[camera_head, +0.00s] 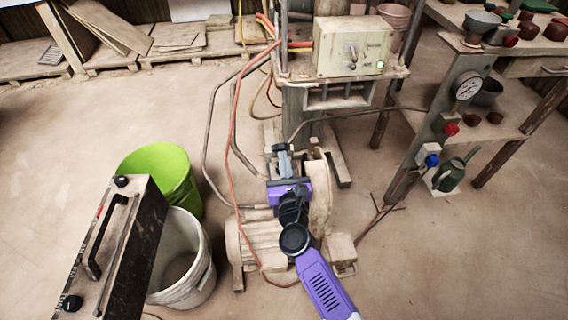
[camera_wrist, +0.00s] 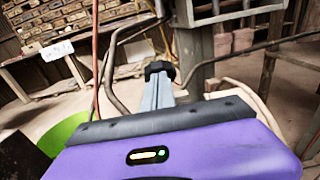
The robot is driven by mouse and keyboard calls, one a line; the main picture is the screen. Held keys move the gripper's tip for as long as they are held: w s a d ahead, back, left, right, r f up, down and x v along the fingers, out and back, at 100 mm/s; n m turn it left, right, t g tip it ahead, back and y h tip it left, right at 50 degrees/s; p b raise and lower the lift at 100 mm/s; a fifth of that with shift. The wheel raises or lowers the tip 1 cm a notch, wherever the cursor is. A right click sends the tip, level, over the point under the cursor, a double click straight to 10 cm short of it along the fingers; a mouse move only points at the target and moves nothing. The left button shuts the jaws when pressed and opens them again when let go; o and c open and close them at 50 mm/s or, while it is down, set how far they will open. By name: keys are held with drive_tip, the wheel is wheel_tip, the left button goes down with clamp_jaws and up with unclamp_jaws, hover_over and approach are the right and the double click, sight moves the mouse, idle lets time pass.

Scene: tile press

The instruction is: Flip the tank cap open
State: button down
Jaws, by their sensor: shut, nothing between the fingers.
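My gripper (camera_head: 279,148) is in the middle of the head view, over the beige motor and pump unit (camera_head: 258,243). Its two grey fingers are together, with black tips, and nothing shows between them. In the wrist view the fingertips (camera_wrist: 158,70) also sit close together, in front of the press frame and hoses. I cannot make out a tank cap in either view. My gripper and arm cover part of the pump unit, so a cap there may be hidden.
Red and grey hoses run close by on the left. A green bucket (camera_head: 165,172) and a white bucket (camera_head: 195,283) stand left. A gauge post (camera_head: 468,87) stands right.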

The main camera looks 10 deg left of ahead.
drive_tip(key=shift+w+a+r, duration=0.15)
drive_tip(key=shift+w+r, duration=0.1)
drive_tip(key=shift+w, duration=0.25)
drive_tip(key=shift+b+x, duration=1.2)
drive_tip(key=shift+x, duration=0.25)
drive_tip(key=shift+f, duration=0.1)
drive_tip(key=shift+s+d+r+p, duration=0.15)
drive_tip(key=shift+s+r+p, duration=0.05)
drive_tip(key=shift+s+p, duration=0.3)
drive_tip(key=shift+s+d+r+p, duration=0.15)
drive_tip(key=shift+s+r+p, duration=0.1)
drive_tip(key=shift+s+p, duration=0.25)
drive_tip(key=s+d+r+p, duration=0.2)
drive_tip(key=s+p, duration=0.2)
drive_tip(key=s, duration=0.3)
drive_tip(key=shift+s, duration=0.3)
